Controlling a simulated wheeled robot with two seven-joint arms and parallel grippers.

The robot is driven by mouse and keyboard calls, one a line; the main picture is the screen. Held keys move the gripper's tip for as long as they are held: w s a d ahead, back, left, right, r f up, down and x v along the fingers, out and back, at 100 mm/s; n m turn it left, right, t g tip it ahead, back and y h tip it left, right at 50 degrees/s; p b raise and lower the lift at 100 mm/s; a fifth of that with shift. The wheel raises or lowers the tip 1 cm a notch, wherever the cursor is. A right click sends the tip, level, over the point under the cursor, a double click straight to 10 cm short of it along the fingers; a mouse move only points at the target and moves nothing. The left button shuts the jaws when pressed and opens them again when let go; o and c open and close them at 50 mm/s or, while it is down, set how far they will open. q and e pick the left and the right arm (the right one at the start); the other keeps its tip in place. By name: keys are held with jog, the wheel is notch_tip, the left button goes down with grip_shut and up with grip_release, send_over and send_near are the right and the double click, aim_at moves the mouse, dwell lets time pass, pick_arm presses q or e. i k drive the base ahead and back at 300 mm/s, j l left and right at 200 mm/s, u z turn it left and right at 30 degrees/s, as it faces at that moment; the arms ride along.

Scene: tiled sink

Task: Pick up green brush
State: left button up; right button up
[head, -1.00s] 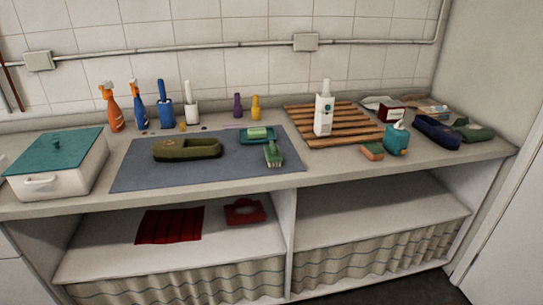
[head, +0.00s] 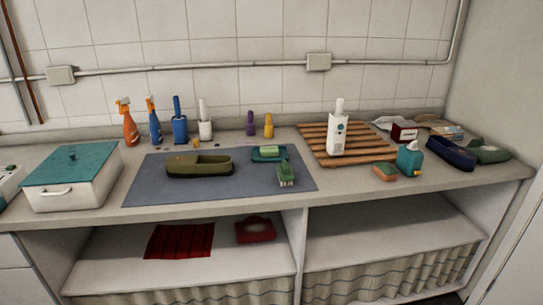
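The green brush (head: 286,174) lies on the right part of the blue-grey mat (head: 225,194) on the counter. It is just in front of a teal dish (head: 268,154) that holds a pale green block. Neither of my grippers shows in the head view.
An olive tray-like item (head: 200,166) lies mid-mat. Spray bottles (head: 130,125) and other bottles stand along the wall. A white box with a teal lid (head: 71,165) is at left. A wooden rack (head: 346,156) with a white bottle, a sponge (head: 384,172) and a teal dispenser (head: 410,159) are at right.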

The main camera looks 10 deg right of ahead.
aim_at(284, 172)
jog(key=i+j+z, duration=0.15)
jog(key=i+j, duration=0.2)
jog(key=i+j+z, duration=0.15)
jog(key=i+j, duration=0.15)
jog(key=i+j+z, duration=0.2)
jog(key=j, duration=0.3)
jog(key=i+j+z, duration=0.15)
jog(key=i+j, duration=0.15)
jog(key=j, duration=0.2)
